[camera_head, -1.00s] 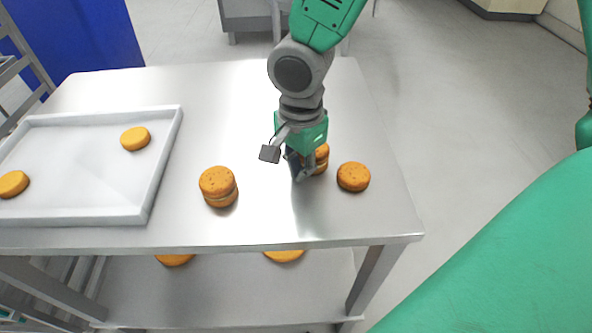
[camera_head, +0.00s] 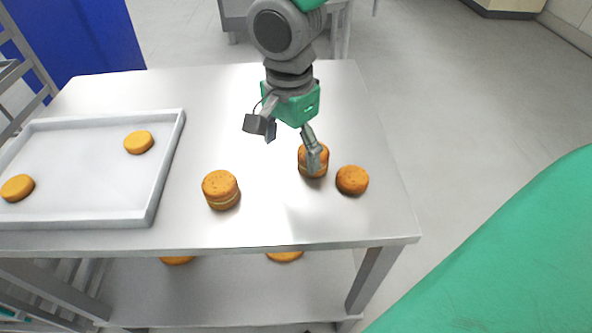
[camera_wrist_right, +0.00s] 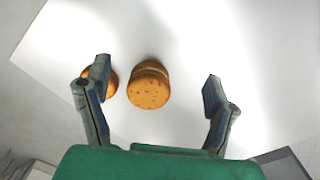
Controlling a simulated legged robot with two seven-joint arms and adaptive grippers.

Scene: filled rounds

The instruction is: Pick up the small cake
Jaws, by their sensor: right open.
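Three round orange-brown cakes are on the steel table. A two-layer cake with a pale filling (camera_head: 221,196) stands left of my right gripper. Another layered cake (camera_head: 322,166) is partly hidden behind one finger of my right gripper (camera_head: 291,145). A lower, darker cake (camera_head: 352,180) sits just to its right. My right gripper is open and empty above the table. In the right wrist view, a layered cake (camera_wrist_right: 149,90) shows between the spread fingers (camera_wrist_right: 157,88), nearer the left one. A second cake (camera_wrist_right: 111,84) is partly hidden behind that finger. My left gripper is out of view.
A white rimmed tray (camera_head: 160,185) on the table's left holds two flat rounds (camera_head: 139,142). More rounds (camera_head: 285,256) lie on the lower shelf (camera_head: 230,295). The table (camera_head: 255,225) is clear between the tray and the cakes; its right edge is close to the darker cake.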

